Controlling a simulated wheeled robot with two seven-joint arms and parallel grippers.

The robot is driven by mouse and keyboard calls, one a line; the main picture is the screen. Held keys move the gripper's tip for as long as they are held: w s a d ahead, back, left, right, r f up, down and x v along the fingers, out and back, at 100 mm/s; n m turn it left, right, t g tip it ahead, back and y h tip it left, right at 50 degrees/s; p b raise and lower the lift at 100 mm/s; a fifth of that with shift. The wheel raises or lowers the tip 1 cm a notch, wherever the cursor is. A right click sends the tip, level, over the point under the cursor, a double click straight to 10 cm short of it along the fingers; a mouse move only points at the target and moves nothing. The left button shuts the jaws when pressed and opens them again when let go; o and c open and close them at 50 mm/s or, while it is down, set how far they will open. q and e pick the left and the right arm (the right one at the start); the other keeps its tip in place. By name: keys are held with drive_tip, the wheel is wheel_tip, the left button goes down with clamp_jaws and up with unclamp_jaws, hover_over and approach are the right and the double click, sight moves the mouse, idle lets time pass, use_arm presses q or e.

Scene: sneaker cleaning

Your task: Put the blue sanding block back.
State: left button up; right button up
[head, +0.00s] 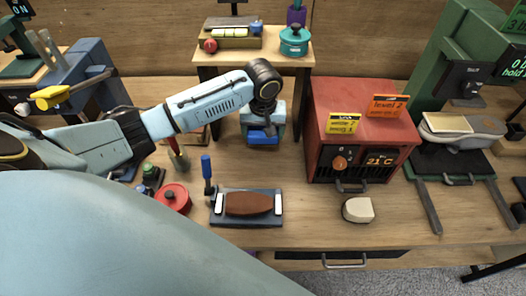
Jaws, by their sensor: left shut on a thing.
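My left arm comes in from the left and bends down at the wrist in front of the raised wooden shelf. My left gripper (262,128) points down over the back of the bench, under the shelf's front edge. It is shut on the blue sanding block (263,135), which shows as a small dark blue patch at its lower end. The gripper body hides most of the block, and I cannot tell whether the block touches the bench. My right gripper is not in view.
A red heater box (360,130) stands right of the gripper. In front lie a brown brush in a dark tray (278,207), a red round tin (173,197) and a cream block (358,209). The shelf (290,58) holds a teal pot (294,40). Bare bench lies between gripper and tray.

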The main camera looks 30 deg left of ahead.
sight(263, 160)
use_arm(q)
wheel_tip(263, 160, down, 4)
drive_tip(key=shift+w+a, duration=0.1)
wheel_tip(263, 160, down, 3)
drive_tip(key=shift+r+b, duration=0.2)
drive_tip(key=shift+b, duration=0.2)
wheel_tip(263, 160, down, 3)
drive_tip(key=shift+f, duration=0.4)
drive_tip(key=o, duration=0.9)
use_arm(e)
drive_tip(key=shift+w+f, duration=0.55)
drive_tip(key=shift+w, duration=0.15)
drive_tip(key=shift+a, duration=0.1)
